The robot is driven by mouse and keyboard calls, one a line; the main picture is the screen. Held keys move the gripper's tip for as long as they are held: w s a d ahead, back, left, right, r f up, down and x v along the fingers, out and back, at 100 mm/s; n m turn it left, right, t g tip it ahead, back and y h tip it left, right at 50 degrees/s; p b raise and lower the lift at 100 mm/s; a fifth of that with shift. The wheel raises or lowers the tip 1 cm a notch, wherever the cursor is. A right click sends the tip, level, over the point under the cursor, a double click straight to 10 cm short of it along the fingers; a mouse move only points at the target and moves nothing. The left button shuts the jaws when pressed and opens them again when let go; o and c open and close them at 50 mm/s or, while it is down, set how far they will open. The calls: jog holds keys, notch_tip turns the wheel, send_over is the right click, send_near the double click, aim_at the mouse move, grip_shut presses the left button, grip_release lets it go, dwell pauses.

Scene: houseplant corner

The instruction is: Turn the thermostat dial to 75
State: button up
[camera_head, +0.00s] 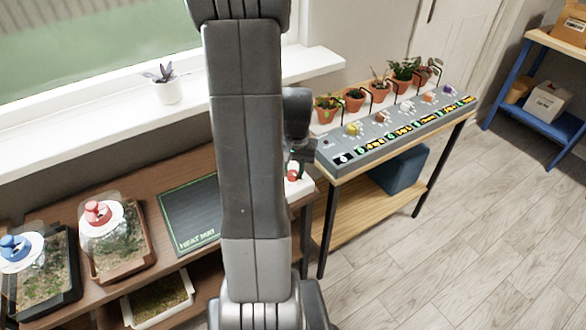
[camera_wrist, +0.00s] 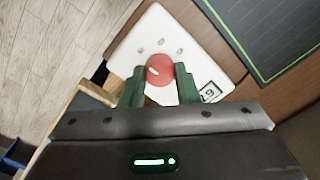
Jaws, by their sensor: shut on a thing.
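The thermostat is a white plate (camera_wrist: 135,40) with a round red dial (camera_wrist: 159,69) in the wrist view. The dial has a pale pointer mark toward its left side. Several small grey marks lie on the plate around the dial, too blurred to read. A small display (camera_wrist: 210,92) sits at the plate's lower right, only partly legible. My gripper (camera_wrist: 160,78) has its green fingers on either side of the dial, shut on it. In the head view my arm hides most of the thermostat; a bit of the red dial (camera_head: 293,175) shows beside my gripper (camera_head: 299,168).
A heat mat (camera_head: 190,215) lies on the brown bench, left of my arm. Two covered planters, one with a red knob (camera_head: 97,212) and one with a blue knob (camera_head: 14,247), stand further left. A grey control panel (camera_head: 400,135) with potted plants behind it is at right.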

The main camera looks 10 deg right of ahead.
aim_at(295, 172)
dwell(0.3)
jog(key=o, duration=1)
jog(key=shift+r, duration=0.1)
jog(key=r, duration=0.4)
jog(key=r+p, duration=0.1)
jog(key=r, duration=0.8)
jog(key=shift+s+d+r+p, duration=0.15)
jog(key=shift+d+r+p, duration=0.1)
jog(key=shift+r+p, duration=0.1)
jog(key=f, duration=0.4)
jog(key=f+b, duration=0.1)
jog(key=f, duration=0.9)
jog(key=shift+a+b, duration=0.3)
jog(key=shift+b, duration=0.1)
